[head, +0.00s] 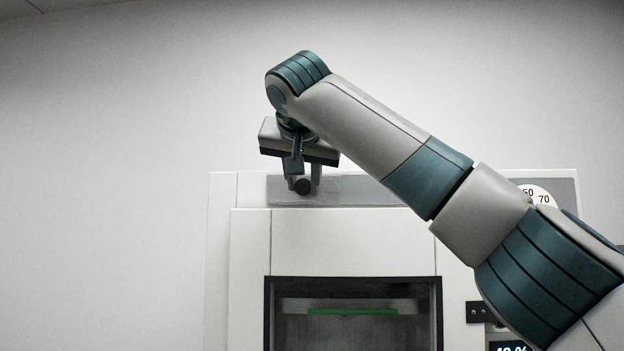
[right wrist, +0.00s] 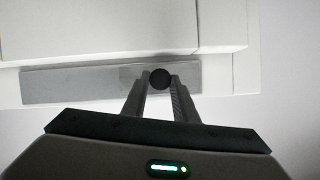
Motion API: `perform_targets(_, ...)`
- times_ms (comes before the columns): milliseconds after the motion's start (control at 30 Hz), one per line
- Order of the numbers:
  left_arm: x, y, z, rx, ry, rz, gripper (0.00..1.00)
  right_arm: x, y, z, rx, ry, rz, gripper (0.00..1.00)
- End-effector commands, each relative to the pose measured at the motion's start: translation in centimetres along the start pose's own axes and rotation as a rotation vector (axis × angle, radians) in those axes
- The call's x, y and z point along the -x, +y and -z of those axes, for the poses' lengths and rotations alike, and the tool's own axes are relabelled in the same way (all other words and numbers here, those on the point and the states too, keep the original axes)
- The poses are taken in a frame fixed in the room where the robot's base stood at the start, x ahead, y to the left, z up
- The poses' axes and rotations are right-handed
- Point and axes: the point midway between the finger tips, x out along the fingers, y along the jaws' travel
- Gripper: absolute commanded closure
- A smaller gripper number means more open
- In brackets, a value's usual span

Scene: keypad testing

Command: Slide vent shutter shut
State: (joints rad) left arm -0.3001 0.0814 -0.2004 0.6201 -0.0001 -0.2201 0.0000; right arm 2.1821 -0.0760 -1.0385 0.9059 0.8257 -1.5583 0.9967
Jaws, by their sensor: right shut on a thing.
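The vent strip (head: 360,191) is a grey band along the top front of a white cabinet. A small black round knob (head: 303,187) stands out near its left end. The vent shutter (head: 328,184) appears as a slightly different grey patch around the knob; its exact edges are hard to tell. My right gripper (head: 303,184) points down, with one finger on each side of the knob. The right wrist view shows the fingers (right wrist: 160,82) closed on the knob (right wrist: 161,79), near the right end of the strip (right wrist: 70,84). My left gripper is out of view.
The white cabinet (head: 250,245) has a dark-framed window (head: 350,280) with a green bar (head: 352,311) inside. A round numbered dial (head: 538,195) and a lit display (head: 508,346) are partly hidden by my right arm. Open wall space lies left of the cabinet.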

Motion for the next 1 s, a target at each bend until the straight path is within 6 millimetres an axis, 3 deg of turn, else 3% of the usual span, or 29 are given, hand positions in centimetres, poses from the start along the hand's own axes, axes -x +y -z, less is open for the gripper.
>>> perform_targets(33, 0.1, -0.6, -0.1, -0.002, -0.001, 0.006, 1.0, 0.4, -0.9, 0.1, 0.006, 0.009, 0.019, 1.0)
perform_targets(200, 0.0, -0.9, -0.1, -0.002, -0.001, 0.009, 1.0, 0.4, -0.9, -0.1, 0.007, 0.008, 0.019, 1.0)
perform_targets(233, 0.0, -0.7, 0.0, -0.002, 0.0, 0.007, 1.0, 0.4, -0.9, -0.1, 0.007, 0.007, 0.019, 0.72)
perform_targets(300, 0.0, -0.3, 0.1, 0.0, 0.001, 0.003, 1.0, 0.3, -0.8, -0.1, 0.007, 0.006, 0.017, 0.55)
perform_targets(467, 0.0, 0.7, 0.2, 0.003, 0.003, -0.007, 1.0, 0.2, -0.8, -0.2, 0.007, 0.004, 0.015, 0.55)
perform_targets(733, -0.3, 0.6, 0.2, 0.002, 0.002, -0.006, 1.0, 0.5, -0.7, -0.3, 0.007, 0.003, 0.014, 0.55)
perform_targets(1000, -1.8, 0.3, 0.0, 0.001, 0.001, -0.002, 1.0, 3.1, -0.7, -0.6, 0.007, 0.004, 0.014, 0.55)
